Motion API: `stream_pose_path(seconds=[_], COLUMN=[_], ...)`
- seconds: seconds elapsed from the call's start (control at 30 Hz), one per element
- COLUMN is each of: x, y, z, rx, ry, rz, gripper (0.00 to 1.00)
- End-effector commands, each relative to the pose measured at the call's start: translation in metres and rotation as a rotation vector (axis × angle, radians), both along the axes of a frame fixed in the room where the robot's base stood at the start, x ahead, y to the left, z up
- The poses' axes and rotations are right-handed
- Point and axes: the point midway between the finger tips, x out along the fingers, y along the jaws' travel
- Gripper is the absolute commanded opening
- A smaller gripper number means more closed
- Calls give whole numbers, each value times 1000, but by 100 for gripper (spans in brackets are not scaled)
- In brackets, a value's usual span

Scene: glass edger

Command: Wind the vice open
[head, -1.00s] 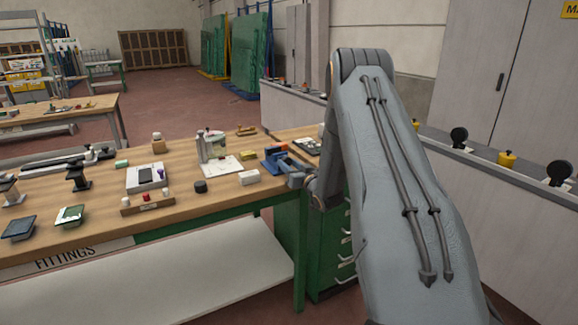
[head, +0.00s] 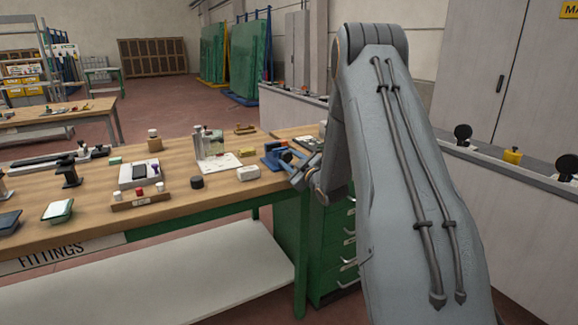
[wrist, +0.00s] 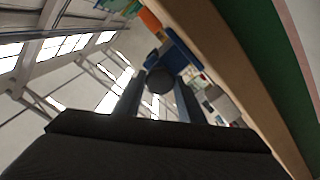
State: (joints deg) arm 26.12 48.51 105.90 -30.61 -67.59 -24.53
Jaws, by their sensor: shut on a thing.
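The blue vice (head: 272,158) stands at the right end of the wooden workbench, near its front edge. In the wrist view its blue body (wrist: 181,57) lies just beyond my fingers. My gripper (head: 301,172) is at the front right side of the vice. In the wrist view my gripper (wrist: 158,88) is shut on a dark round part, which looks like the vice handle (wrist: 160,79). The rest of the handle is hidden, and I cannot tell how wide the vice jaws stand.
The workbench (head: 226,187) holds a white block (head: 248,173), a black round piece (head: 197,182) and a bottle on a white sheet left of the vice. Green drawers (head: 330,246) stand below. A grey counter runs along the right.

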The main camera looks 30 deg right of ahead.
Motion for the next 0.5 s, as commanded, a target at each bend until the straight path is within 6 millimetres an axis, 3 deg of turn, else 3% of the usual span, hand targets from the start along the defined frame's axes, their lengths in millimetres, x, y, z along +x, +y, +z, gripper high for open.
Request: stream_pose_path(seconds=[0.5], x=[1], y=[0], z=[-2], rx=[-489], ry=[-20], rz=[0], gripper=[13])
